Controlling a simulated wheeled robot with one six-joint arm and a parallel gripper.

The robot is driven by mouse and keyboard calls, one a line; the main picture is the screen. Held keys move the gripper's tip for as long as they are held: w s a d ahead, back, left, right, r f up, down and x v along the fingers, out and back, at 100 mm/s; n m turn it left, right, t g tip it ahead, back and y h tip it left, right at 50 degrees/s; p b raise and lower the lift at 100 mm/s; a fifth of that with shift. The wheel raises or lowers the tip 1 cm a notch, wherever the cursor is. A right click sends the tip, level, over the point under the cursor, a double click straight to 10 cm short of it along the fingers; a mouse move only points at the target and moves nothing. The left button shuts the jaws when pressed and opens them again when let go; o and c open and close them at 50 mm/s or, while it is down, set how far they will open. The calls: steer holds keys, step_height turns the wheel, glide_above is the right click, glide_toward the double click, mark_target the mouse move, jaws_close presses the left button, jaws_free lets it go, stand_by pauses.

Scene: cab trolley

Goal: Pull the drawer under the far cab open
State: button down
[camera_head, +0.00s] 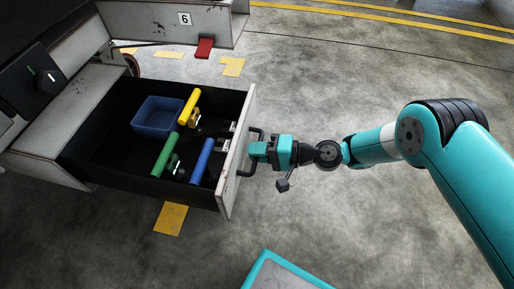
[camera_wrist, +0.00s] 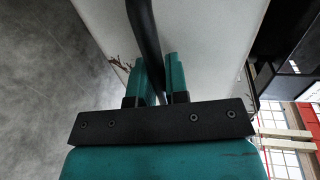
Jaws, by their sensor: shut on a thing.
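The drawer (camera_head: 236,160) stands far out from the white cab body in the head view, its light front panel facing right. Its black handle (camera_head: 247,171) is a bar on the outside of that front. My gripper (camera_head: 262,150) is at the handle, shut on it. In the wrist view the black handle bar (camera_wrist: 146,40) runs between the two teal fingers (camera_wrist: 160,75), with the pale drawer front (camera_wrist: 200,35) behind it. The part of the handle inside the fingers is hidden in the head view.
Inside the drawer lie a blue bin (camera_head: 158,117), a yellow cylinder (camera_head: 189,107), a green cylinder (camera_head: 165,155) and a blue cylinder (camera_head: 202,161). A red pedal-like piece (camera_head: 204,48) sits under a panel marked 6 (camera_head: 185,19). Open floor (camera_head: 330,90) lies to the right.

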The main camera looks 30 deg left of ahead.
steer(key=shift+s, duration=0.15)
steer(key=c, duration=1.1)
jaws_free()
steer(key=shift+c, duration=0.2)
steer(key=shift+d, duration=0.1)
steer(key=shift+w+d+r, duration=0.1)
steer(key=shift+w+d, duration=0.05)
steer(key=shift+w, duration=0.05)
steer(key=p+v, duration=0.7)
steer(key=v, duration=1)
steer(key=shift+p, duration=0.3)
steer(key=shift+s, duration=0.1)
